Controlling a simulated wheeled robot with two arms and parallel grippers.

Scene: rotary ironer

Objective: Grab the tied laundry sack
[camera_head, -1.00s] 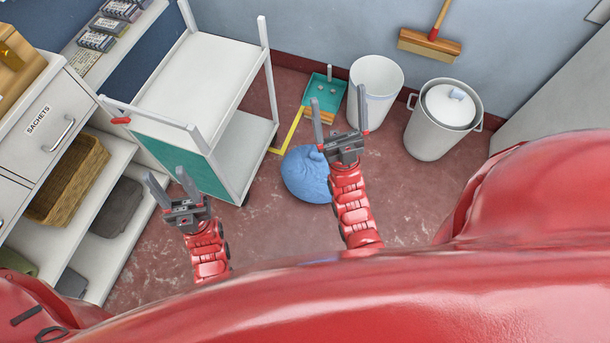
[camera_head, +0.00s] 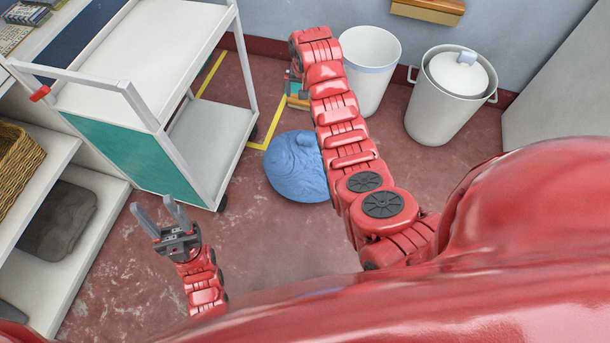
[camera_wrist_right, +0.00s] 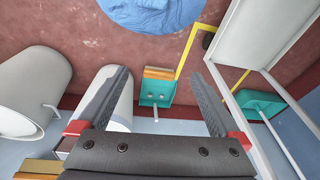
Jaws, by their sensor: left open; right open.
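The blue laundry sack (camera_head: 296,170) sits on the red floor between the cart and my right arm, which hides its right edge. In the right wrist view, part of the sack (camera_wrist_right: 155,12) shows at the top edge, beyond the fingertips. My right gripper (camera_wrist_right: 163,75) is open and empty, apart from the sack. In the head view, my right arm passes beside the sack and hides most of that gripper. My left gripper (camera_head: 153,208) is open and empty, left of the sack, in front of the cart.
A white cart (camera_head: 150,75) with a teal side panel stands left of the sack. An open white bin (camera_head: 372,62) and a lidded bin (camera_head: 437,110) stand by the back wall. A teal dustpan (camera_wrist_right: 157,92) and yellow floor tape (camera_wrist_right: 186,52) lie near the sack. Shelves (camera_head: 85,250) line the left.

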